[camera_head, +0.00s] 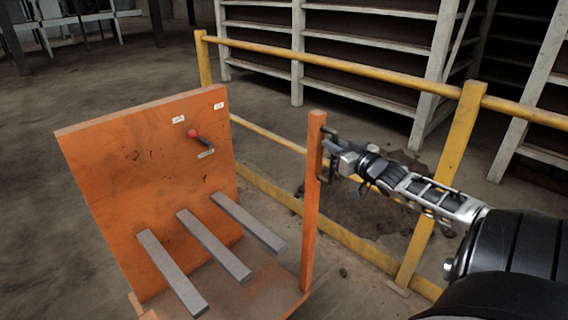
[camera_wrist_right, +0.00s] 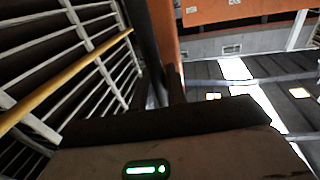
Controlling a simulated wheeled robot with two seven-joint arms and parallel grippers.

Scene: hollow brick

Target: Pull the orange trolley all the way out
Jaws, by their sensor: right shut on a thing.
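The orange trolley (camera_head: 150,185) stands at the left and centre of the head view. It has an upright back panel with a red-knobbed lever (camera_head: 200,140), several grey bars (camera_head: 213,245) over its base and an orange post (camera_head: 312,200) at its right. A dark handle (camera_head: 328,133) sits on the post's right side near the top. My right gripper (camera_head: 338,158) reaches in from the right and is shut at this handle. In the right wrist view, an orange surface (camera_wrist_right: 235,12) shows at the top; the fingertips are hard to make out. My left gripper is not in view.
A yellow railing (camera_head: 455,165) runs behind the trolley and passes behind my right forearm. White-framed shelving (camera_head: 298,50) stands beyond it. Dark debris (camera_head: 370,210) lies on the floor near the railing. The floor (camera_head: 50,250) left of the trolley is clear.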

